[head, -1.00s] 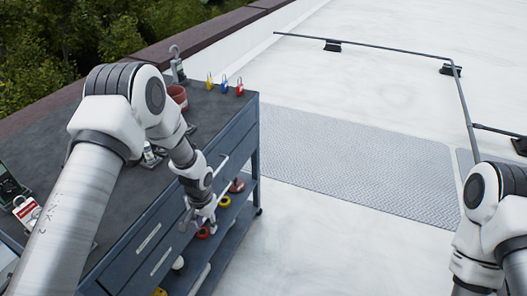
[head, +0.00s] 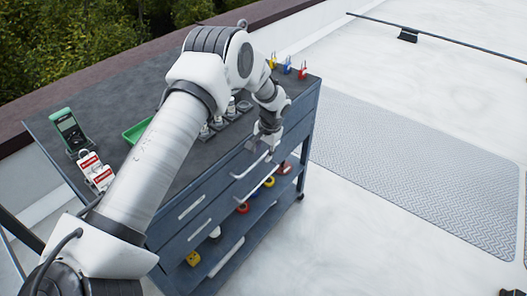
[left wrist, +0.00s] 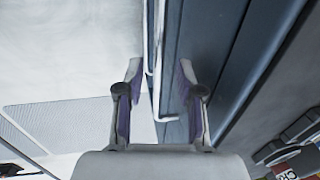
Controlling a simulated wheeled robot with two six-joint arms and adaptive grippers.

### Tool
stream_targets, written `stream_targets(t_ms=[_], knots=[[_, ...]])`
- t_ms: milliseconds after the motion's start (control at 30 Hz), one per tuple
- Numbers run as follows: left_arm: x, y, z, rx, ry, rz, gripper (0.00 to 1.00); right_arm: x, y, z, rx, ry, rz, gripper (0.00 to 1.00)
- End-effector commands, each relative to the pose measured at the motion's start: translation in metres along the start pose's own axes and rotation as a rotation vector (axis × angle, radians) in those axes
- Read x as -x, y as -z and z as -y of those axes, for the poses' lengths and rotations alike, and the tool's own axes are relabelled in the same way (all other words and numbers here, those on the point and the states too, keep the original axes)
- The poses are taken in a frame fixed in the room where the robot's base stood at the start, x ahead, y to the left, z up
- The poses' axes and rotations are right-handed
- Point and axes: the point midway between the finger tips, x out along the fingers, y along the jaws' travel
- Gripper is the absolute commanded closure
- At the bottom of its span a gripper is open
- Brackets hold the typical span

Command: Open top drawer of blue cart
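The blue cart (head: 285,130) stands along the roof edge, its drawer fronts facing the open roof. Pale bar handles run along the fronts; the upper handle (head: 250,165) is near my left gripper (head: 264,142). The drawers look closed, with no visible gap. In the left wrist view my left gripper (left wrist: 161,95) is open, one finger on each side of a thin pale handle bar (left wrist: 158,65). The fingers appear apart from the bar; I cannot tell how deep it sits between them. My right gripper is out of view.
On the cart top are a green meter (head: 70,130), red-and-white tags (head: 96,172), a green tray (head: 137,130) and coloured padlocks (head: 287,66). Several coloured items lie on the lower shelf. A grey textured walkway (head: 410,170) and clear white roof lie to the right.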

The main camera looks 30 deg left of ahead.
Motion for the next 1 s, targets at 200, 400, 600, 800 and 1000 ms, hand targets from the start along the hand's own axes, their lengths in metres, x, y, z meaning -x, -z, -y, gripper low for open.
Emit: stream_targets(t_ms=[200, 400, 600, 800, 1000], knots=[[-0.007, 0.000, 0.000, 0.000, 0.000, -0.001, 0.63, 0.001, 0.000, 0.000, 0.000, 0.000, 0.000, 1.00], [-0.007, 0.000, 0.000, 0.000, 0.000, 0.000, 1.00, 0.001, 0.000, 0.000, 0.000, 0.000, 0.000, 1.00], [-0.007, 0.000, 0.000, 0.000, -0.001, 0.000, 1.00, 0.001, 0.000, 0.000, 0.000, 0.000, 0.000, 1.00], [-0.006, -0.001, -0.006, -0.002, -0.001, 0.001, 1.00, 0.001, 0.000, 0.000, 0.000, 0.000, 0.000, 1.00], [-0.002, -0.001, -0.029, -0.003, -0.001, 0.002, 1.00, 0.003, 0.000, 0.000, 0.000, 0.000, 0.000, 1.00]])
